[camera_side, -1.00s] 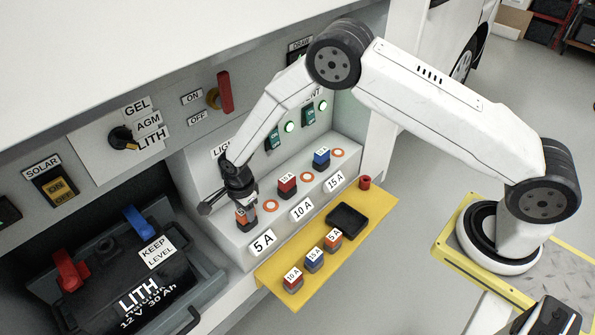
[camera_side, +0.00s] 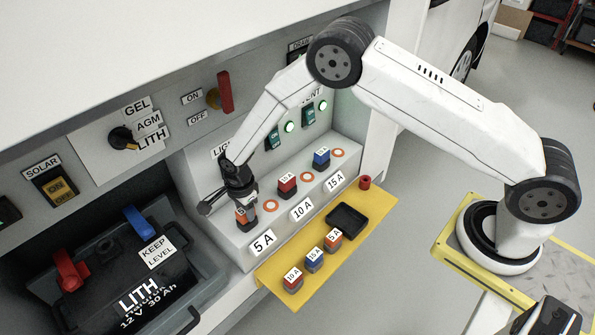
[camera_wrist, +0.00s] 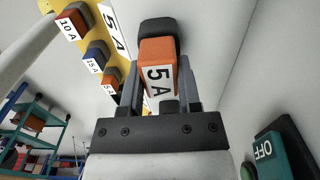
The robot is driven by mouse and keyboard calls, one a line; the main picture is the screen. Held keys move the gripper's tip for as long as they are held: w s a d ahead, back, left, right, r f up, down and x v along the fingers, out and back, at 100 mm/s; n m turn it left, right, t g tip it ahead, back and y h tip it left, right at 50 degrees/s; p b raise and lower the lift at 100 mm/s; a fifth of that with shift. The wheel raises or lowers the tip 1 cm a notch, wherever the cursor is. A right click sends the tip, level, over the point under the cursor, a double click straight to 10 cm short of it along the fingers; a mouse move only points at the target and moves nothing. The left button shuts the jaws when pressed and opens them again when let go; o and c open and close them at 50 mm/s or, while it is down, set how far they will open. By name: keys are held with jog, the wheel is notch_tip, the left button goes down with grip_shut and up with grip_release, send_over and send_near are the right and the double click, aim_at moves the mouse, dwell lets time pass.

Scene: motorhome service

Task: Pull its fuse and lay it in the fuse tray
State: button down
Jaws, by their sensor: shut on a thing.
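My gripper (camera_side: 243,205) is over the 5 A place at the left end of the fuse block (camera_side: 233,239). It is shut on an orange 5 A fuse (camera_side: 245,218). The orange fuse also shows between the fingers in the wrist view (camera_wrist: 158,66), with its dark end away from the palm. I cannot tell whether the fuse is still seated in its socket. A red fuse (camera_side: 287,186) and a blue fuse (camera_side: 321,158) stand in the block to the right. The black fuse tray (camera_side: 347,218) is empty on the yellow shelf (camera_side: 276,263).
Spare fuses stand on the shelf: red 10 A (camera_side: 292,281), blue 15 A (camera_side: 314,260) and orange 5 A (camera_side: 333,240). A small red cylinder (camera_side: 365,182) stands at the shelf's far end. The battery (camera_side: 146,283) is at lower left. Green-lit switches (camera_side: 308,116) are behind the block.

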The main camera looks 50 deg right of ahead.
jog(key=shift+r, duration=0.45)
dwell(0.3)
jog(key=c, duration=1.1)
grip_release()
grip_shut()
jog(key=shift+r, duration=0.15)
jog(key=shift+r, duration=1.95)
